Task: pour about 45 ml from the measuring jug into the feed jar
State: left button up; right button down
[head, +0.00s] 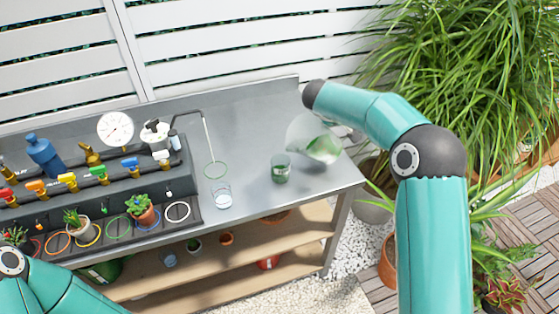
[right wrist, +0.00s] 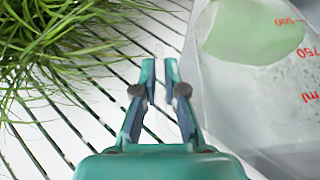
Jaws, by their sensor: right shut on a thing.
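The clear measuring jug (head: 304,130) is at the right end of the bench and holds green liquid. It looks tilted, its mouth toward the upper left. I see no stream. In the right wrist view the jug (right wrist: 280,100) fills the right side, with red marks. My right gripper (right wrist: 160,65) is shut on a thin, clear part beside the jug, which looks like its handle. In the head view this grip is hidden. A small jar with green contents (head: 281,170), likely the feed jar, stands upright just left of the jug. My left gripper is out of view.
A rack with coloured taps (head: 68,181), a dial (head: 115,129) and potted plants fill the left. Long grass (head: 470,70) crowds the right arm. The bench behind the jar is clear.

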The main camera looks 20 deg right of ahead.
dwell(0.8)
jog(key=shift+d+f+y+p, duration=0.2)
jog(key=shift+d+y+p, duration=0.1)
jog(key=shift+y+p, duration=0.15)
jog(key=w+d+f+m+g+y+p, duration=0.1)
jog(key=d+f+y+p, duration=0.5)
jog(key=f+y+p, duration=0.1)
jog(key=shift+w+d+f+m+p, duration=0.2)
jog(key=shift+d+f+m+p, duration=0.25)
jog(key=shift+p, duration=0.65)
jog(key=shift+s+a+f+y, duration=0.1)
jog(key=shift+a+f+y, duration=0.05)
jog(key=shift+f+y, duration=0.1)
dwell(1.6)
